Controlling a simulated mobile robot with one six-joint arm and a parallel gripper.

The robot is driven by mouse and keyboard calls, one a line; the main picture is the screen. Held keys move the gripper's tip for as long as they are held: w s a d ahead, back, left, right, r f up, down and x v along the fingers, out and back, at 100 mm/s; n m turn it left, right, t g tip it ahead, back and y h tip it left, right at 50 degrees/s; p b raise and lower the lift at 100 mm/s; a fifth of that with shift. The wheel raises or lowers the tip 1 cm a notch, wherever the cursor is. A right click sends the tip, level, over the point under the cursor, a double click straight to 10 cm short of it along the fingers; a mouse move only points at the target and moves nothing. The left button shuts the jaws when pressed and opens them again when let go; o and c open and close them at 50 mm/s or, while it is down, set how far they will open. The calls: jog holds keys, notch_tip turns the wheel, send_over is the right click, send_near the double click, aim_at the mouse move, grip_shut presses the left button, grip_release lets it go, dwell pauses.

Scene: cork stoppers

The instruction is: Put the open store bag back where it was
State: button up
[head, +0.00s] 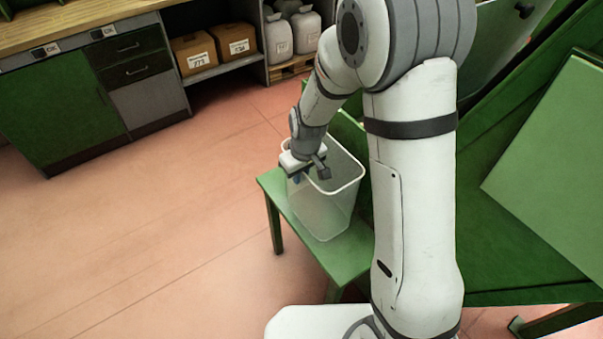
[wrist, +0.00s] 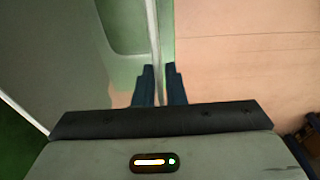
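Pale grey store bags stand on a small pallet in the shelf bay at the back, in the head view: a left one (head: 279,38) and a right one (head: 306,32), with another partly showing behind. I cannot tell from here which is open. My gripper (head: 298,178) is at the left rim of a tall translucent bin (head: 335,210). In the wrist view my gripper's blue fingers (wrist: 160,88) sit close together on either side of the bin's wall (wrist: 153,30), and they look shut on it. No bag is in my gripper.
The bin stands upright on a small green stool (head: 277,197). Two cardboard boxes (head: 195,53) sit on the shelf left of the bags. A green cabinet (head: 60,110) is at far left. Green panels (head: 560,160) fill the right. The reddish floor (head: 150,210) is clear between.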

jog(key=o, duration=0.3)
jog(key=shift+r, duration=0.1)
jog(key=r, duration=0.4)
jog(key=s+r, duration=0.1)
jog(key=r, duration=0.3)
jog(key=d+r, duration=0.1)
jog(key=r, duration=0.3)
jog(key=shift+s, duration=0.25)
jog(key=s+d+r+m, duration=0.2)
jog(key=s+d, duration=0.2)
jog(key=s, duration=0.2)
jog(key=s+d+r+m, duration=0.2)
jog(key=s+d+r, duration=0.1)
jog(key=s+d, duration=0.2)
jog(key=s+d+r+m+t, duration=0.1)
jog(key=s+d+r+m, duration=0.1)
jog(key=s+d, duration=0.2)
jog(key=shift+s+d+r+m+h, duration=0.15)
jog(key=shift+s+d+m+h, duration=0.05)
jog(key=shift+s, duration=0.5)
jog(key=shift+s+d+r+m+h, duration=0.1)
jog(key=shift+s+d+m+h, duration=0.1)
jog(key=shift+s, duration=0.5)
jog(key=shift+c, duration=0.2)
